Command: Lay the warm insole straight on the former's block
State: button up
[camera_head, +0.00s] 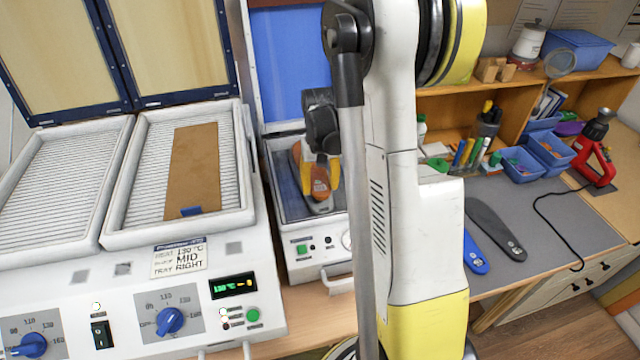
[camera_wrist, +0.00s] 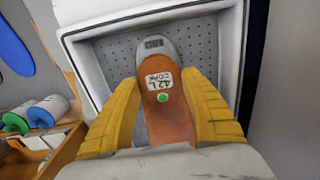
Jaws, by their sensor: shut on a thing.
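The orange-brown insole (camera_wrist: 168,110), with a white label reading "42 L" and a green dot, is between the yellow fingers of my gripper (camera_wrist: 163,112). My gripper is shut on it. In the head view my gripper (camera_head: 320,172) is over the former (camera_head: 338,228), and the insole (camera_head: 297,158) shows partly behind the fingers. The grey block (camera_wrist: 154,46) lies under the insole in the former's bed, its far end showing beyond the insole. The insole looks roughly in line with the block. I cannot tell whether it touches the block. My fingers hide its side edges.
The heater (camera_head: 110,270) stands at left with its lids up; a brown sheet (camera_head: 193,165) lies in its right tray. The former's blue lid (camera_head: 290,60) is raised. A dark insole (camera_head: 492,228) and a blue one (camera_head: 472,258) lie on the grey mat (camera_head: 540,215) at right.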

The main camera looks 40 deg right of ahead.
jog(key=shift+f+b, duration=0.55)
jog(key=shift+f, duration=0.2)
dwell(0.5)
jog(key=o, duration=1.3)
jog(key=shift+c, duration=0.2)
notch_tip(320, 180, up, 12)
